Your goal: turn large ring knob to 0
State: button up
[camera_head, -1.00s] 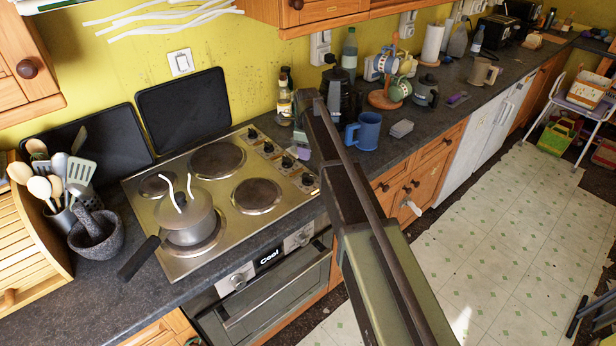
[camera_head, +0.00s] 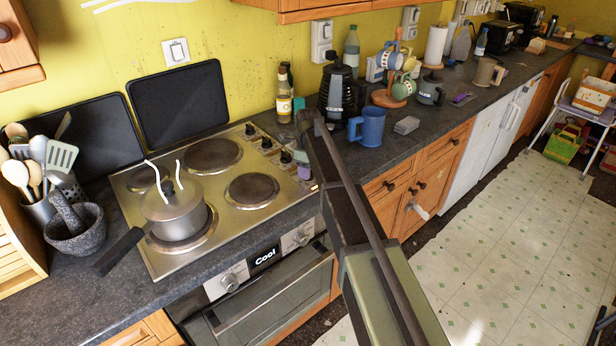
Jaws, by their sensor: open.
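The steel hob (camera_head: 235,218) has several round rings; the back right ring (camera_head: 213,155) looks broad and bare. A column of dark hob knobs (camera_head: 267,143) runs along its right edge. I cannot tell which knob serves the large ring or where any points. My arm comes up from the bottom right. My gripper (camera_head: 303,145) is at the lower knobs, open, with a teal finger above and a purple finger below. The arm partly hides it, and contact with a knob cannot be told. The oven display (camera_head: 265,257) reads "Cool".
A lidded saucepan (camera_head: 173,214) stands on the front left ring, its handle over the counter. A bottle (camera_head: 284,104), a black coffee maker (camera_head: 338,92) and a blue mug (camera_head: 368,127) stand right of the hob. A mortar (camera_head: 75,231) and utensils are at left.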

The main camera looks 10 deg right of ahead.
jog(key=shift+r, duration=0.1)
grip_shut()
